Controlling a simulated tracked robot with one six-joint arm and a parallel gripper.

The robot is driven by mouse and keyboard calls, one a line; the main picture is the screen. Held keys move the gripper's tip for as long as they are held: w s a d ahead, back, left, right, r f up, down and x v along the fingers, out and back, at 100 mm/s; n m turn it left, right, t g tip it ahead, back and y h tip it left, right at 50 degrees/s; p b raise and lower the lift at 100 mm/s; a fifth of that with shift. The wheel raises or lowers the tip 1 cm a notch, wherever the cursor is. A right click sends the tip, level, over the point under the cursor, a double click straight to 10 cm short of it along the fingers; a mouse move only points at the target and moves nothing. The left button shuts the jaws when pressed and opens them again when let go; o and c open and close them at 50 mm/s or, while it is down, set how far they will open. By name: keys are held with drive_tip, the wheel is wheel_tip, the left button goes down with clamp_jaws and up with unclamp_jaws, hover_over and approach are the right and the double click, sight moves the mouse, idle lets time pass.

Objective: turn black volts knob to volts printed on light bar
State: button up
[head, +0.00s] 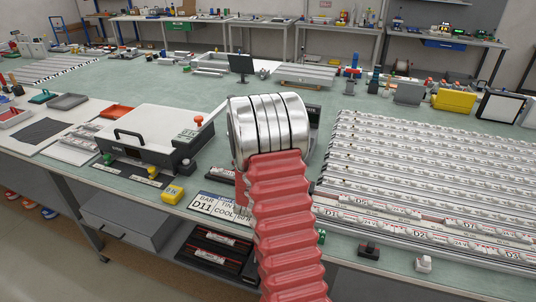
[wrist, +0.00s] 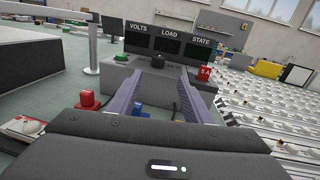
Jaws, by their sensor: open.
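In the wrist view, a black knob (wrist: 158,61) stands on top of a grey power unit (wrist: 150,75), below a dark panel with displays labelled VOLTS, LOAD and STATE (wrist: 168,42). The displays look dark. My gripper (wrist: 160,74) is open, its two grey-purple fingers spread. The knob shows beyond the fingertips, roughly centred between them, and nothing is held. Whether the fingertips reach beside it I cannot tell. In the head view my arm hides the knob and the gripper.
A green button (wrist: 121,57) and a red 5A block (wrist: 206,72) flank the knob. A grey-white box machine (head: 150,132) stands left, beside a yellow block (head: 172,193).

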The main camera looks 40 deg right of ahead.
drive_tip(key=s+a+r+m+g, duration=0.4)
drive_tip(key=s+r+m+g, duration=0.15)
drive_tip(key=s+m, duration=0.25)
drive_tip(key=s+a+r+m+g, duration=0.4)
drive_tip(key=s+r+m, duration=0.25)
drive_tip(key=s, duration=0.25)
drive_tip(key=s+a+m+t+y, duration=0.1)
drive_tip(key=s+a+m+y, duration=0.2)
drive_tip(key=a, duration=0.8)
drive_tip(key=s+a+m+t+y, duration=0.2)
drive_tip(key=a+y, duration=0.5)
drive_tip(key=a, duration=0.5)
drive_tip(key=s+a+m+t+y, duration=0.1)
drive_tip(key=s+a+m+y, duration=0.3)
drive_tip(key=a, duration=0.7)
drive_tip(key=shift+s+a+f+m+t+y, duration=0.25)
drive_tip(key=shift+f+m+t+y, duration=0.15)
drive_tip(key=shift+m, duration=0.55)
drive_tip(key=shift+c, duration=0.3)
